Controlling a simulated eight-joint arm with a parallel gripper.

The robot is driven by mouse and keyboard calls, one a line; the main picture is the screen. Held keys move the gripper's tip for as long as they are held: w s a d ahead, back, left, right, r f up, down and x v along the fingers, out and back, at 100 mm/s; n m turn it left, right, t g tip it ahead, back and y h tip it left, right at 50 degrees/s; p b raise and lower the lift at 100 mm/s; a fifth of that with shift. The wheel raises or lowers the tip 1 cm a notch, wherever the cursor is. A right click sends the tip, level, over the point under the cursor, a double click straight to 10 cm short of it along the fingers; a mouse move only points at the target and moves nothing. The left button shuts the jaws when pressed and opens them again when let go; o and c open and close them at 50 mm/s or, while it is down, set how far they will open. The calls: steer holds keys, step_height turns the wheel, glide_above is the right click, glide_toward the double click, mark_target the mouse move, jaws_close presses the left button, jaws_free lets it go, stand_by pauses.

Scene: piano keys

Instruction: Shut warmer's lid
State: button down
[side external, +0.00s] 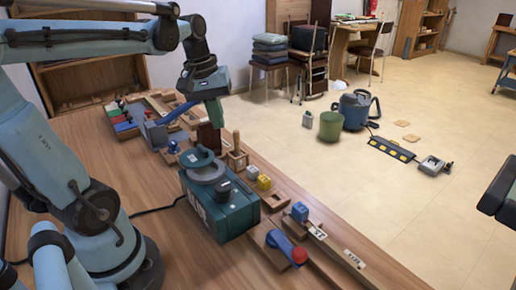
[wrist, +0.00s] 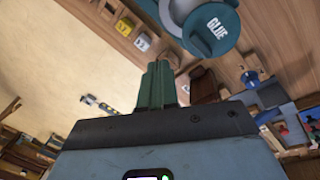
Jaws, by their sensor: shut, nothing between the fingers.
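The warmer (side external: 232,215) is a teal box on the wooden workbench, with a grey round rim (side external: 208,173) on top. Its round teal lid (side external: 196,156) sits off to the far side of the rim, leaving part of the opening uncovered. In the wrist view the lid (wrist: 212,32), marked GLUE, shows at the top beside the grey rim (wrist: 174,12). My gripper (side external: 214,122) is above the bench, beyond the warmer and apart from the lid. Its green fingers (wrist: 158,75) are together with nothing between them.
A dark brown block (side external: 207,139) stands below my gripper. A wooden holder (side external: 237,157), small yellow (side external: 264,182) and blue (side external: 300,211) blocks, and a blue-handled tool with a red end (side external: 285,246) line the bench edge. Trays of coloured pieces (side external: 122,122) lie behind.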

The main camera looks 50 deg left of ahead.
steer(key=c, duration=1.8)
jaws_free()
steer(key=d+f+m+t, duration=0.1)
steer(key=d+m, duration=0.2)
steer(key=d+f+m+t, duration=0.2)
steer(key=d+m, duration=0.1)
steer(key=d, duration=0.1)
steer(key=d+f+m+t+y, duration=0.1)
steer(key=d+m, duration=0.3)
steer(key=shift+s+d+f+t, duration=0.2)
steer(key=shift+s+f+t, duration=0.1)
steer(key=shift+t, duration=0.1)
steer(key=shift+c, duration=0.2)
steer(key=shift+o, duration=1.1)
steer(key=shift+d, duration=0.1)
steer(key=o, duration=0.5)
steer(key=a+r+n+g, duration=0.1)
steer(key=a+n, duration=0.1)
steer(key=a+r+n+g, duration=0.1)
steer(key=a+r+n, duration=0.1)
steer(key=a+n, duration=0.1)
steer(key=a+r+n+g+y, duration=0.1)
steer(key=a+n, duration=0.2)
steer(key=shift+r, duration=0.25)
step_height(320, 180, up, 4)
steer(key=n+g+h, duration=0.1)
steer(key=n+g, duration=0.3)
steer(key=n, duration=0.5)
glide_above(202, 148)
steer(key=shift+f, duration=5.9)
